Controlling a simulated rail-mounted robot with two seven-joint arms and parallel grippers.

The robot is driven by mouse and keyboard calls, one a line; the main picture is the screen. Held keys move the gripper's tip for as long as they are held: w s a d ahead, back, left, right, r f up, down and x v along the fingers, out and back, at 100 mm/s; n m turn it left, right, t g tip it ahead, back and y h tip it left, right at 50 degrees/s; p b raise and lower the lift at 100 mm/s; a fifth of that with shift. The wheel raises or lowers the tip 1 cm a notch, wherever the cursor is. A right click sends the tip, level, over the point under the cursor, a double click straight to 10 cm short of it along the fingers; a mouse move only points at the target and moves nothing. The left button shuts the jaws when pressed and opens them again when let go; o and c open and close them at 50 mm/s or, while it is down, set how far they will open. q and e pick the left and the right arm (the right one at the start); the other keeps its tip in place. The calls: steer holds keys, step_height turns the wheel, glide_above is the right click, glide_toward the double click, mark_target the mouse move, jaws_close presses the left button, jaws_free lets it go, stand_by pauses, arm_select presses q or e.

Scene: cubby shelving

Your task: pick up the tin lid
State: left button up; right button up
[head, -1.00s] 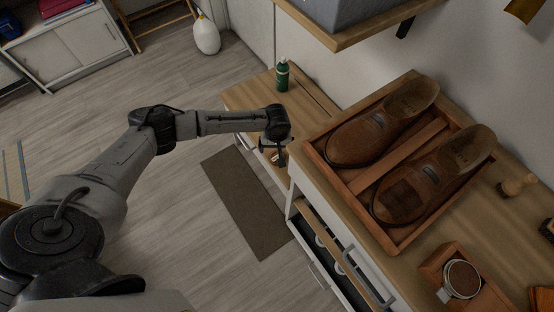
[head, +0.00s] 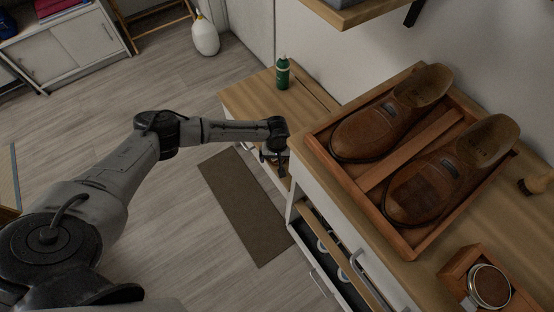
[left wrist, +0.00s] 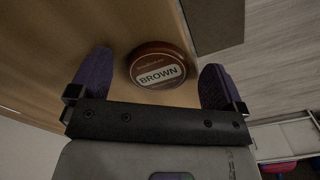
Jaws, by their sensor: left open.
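The tin lid (left wrist: 158,66) is round and brown with a pale label reading "BROWN". In the left wrist view it lies on a wooden surface (left wrist: 120,22), near that surface's edge. My left gripper (left wrist: 155,68) is open, with one purple-padded finger on each side of the lid and a gap on both sides. In the head view my left gripper (head: 273,163) points down beside the low wooden-topped unit (head: 245,98), and I cannot make out the lid there. My right gripper is not in view.
Brown shoes (head: 435,187) stand in a wooden tray (head: 408,243) on the higher counter at right. An open polish tin (head: 490,286) sits in a wooden box in front. A green bottle (head: 283,74) stands on the low unit. A drawer (head: 335,262) is open below the counter.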

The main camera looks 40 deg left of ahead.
arm_select(q)
steer(key=c, duration=1)
